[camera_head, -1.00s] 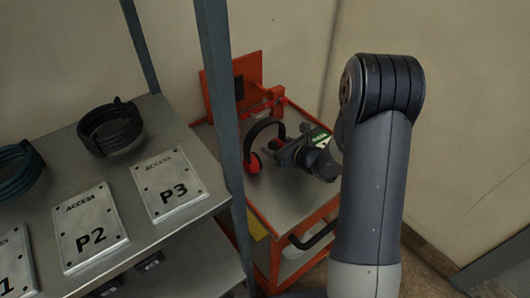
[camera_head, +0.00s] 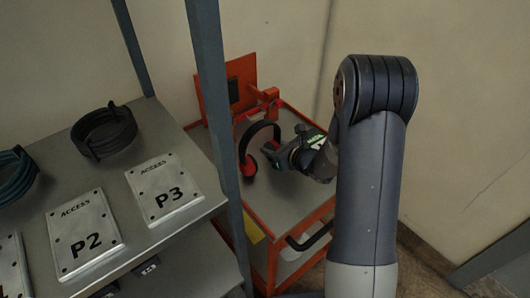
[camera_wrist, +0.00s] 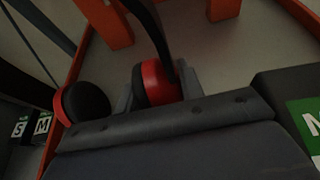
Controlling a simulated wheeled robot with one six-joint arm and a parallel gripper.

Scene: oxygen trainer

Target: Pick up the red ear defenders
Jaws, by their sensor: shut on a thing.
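The red ear defenders, with a black headband (camera_head: 257,132), stand over the grey top of the orange cart (camera_head: 296,201). One red cup (camera_head: 249,167) shows at the lower left in the head view. In the wrist view one red and black cup (camera_wrist: 158,82) sits between the fingers of my gripper (camera_wrist: 158,88), and the other cup (camera_wrist: 83,103) hangs free to the left. My gripper (camera_head: 279,152) is shut on the ear defenders. I cannot tell whether they touch the cart top.
An orange bracket (camera_head: 262,98) stands at the cart's back. A grey shelf post (camera_head: 215,110) rises close to the cart's left side. The shelf holds plates marked P2 (camera_head: 84,240) and P3 (camera_head: 163,190) and a coiled black hose (camera_head: 104,131).

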